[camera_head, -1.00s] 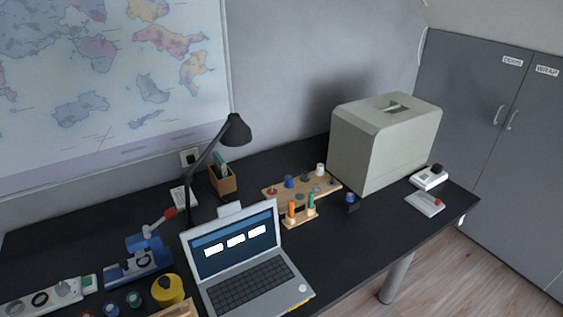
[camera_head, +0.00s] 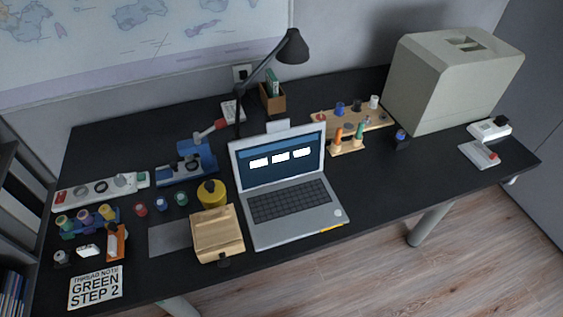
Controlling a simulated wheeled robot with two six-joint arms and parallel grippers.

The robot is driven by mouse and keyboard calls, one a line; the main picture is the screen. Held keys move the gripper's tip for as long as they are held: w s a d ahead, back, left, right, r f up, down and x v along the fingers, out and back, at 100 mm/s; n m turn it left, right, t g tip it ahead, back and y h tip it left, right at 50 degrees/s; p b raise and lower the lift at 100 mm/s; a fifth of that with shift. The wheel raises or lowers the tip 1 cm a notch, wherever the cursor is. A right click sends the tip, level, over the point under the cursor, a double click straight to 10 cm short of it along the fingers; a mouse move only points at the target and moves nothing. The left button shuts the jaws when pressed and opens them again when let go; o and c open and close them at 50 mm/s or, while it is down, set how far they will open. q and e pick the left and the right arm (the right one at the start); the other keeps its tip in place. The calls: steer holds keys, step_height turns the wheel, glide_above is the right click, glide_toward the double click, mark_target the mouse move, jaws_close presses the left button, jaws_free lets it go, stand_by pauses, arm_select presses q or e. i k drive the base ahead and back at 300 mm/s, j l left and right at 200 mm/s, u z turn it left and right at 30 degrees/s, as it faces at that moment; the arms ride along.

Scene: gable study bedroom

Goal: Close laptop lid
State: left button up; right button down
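The silver laptop (camera_head: 291,227) stands open near the front edge of the black desk. Its lid (camera_head: 277,157) is raised and leans back a little, and the lit screen shows white boxes on blue. The dark keyboard faces up, with nothing lying on it. Neither of my grippers is in view.
A wooden box (camera_head: 218,233) and yellow round container (camera_head: 211,194) stand close left of the laptop. A black lamp (camera_head: 292,47) rises behind it. A wooden peg rack (camera_head: 347,147) is at right, before a large beige box (camera_head: 452,80).

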mark_target(283, 153)
steer(key=k+l+z, duration=0.45)
steer(key=k+l, duration=0.3)
steer(key=k, duration=0.1)
